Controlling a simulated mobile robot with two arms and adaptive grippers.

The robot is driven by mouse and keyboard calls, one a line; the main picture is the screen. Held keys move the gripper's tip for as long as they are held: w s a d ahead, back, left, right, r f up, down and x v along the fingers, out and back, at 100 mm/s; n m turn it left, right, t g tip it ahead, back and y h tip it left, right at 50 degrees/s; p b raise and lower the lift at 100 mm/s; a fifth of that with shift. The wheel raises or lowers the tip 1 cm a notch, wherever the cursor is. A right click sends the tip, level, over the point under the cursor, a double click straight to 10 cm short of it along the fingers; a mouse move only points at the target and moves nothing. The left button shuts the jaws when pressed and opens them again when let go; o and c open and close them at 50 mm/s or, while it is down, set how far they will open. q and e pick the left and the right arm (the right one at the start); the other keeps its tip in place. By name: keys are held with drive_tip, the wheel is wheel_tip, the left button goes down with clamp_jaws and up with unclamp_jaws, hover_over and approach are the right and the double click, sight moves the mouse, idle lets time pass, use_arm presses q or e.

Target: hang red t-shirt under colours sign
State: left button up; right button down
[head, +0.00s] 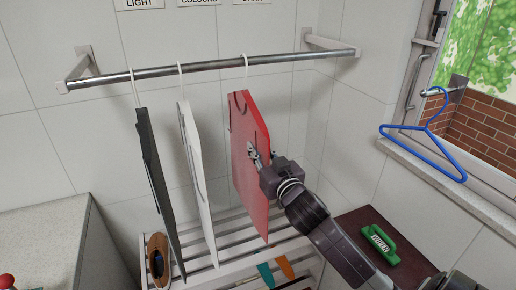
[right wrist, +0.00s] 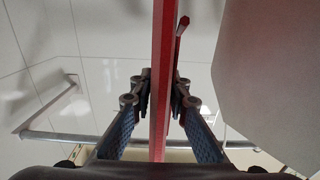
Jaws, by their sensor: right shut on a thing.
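The red t-shirt (head: 249,180) is flat and upright, with a white hanger hook (head: 246,62) at the metal rail (head: 205,67), below the third, cut-off sign. My right gripper (head: 254,157) is shut on the shirt's near edge at mid-height. In the right wrist view the shirt (right wrist: 163,50) is a thin red strip between the two fingers (right wrist: 160,95). The colours sign (head: 198,2) is at the top edge, partly cut off. A white garment (head: 197,180) hangs roughly below it. My left gripper is not in view.
A dark garment (head: 155,190) hangs at the left below the light sign (head: 139,4). A slatted white rack (head: 225,255) is below, holding a brown brush (head: 157,260). A green object (head: 381,244) lies at the right. A blue hanger (head: 428,138) hangs by the window.

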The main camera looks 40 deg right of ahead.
drive_tip(key=c, duration=1.8)
unclamp_jaws()
drive_tip(key=shift+o, duration=0.2)
drive_tip(key=shift+s, duration=0.1)
drive_tip(key=v, duration=1.2)
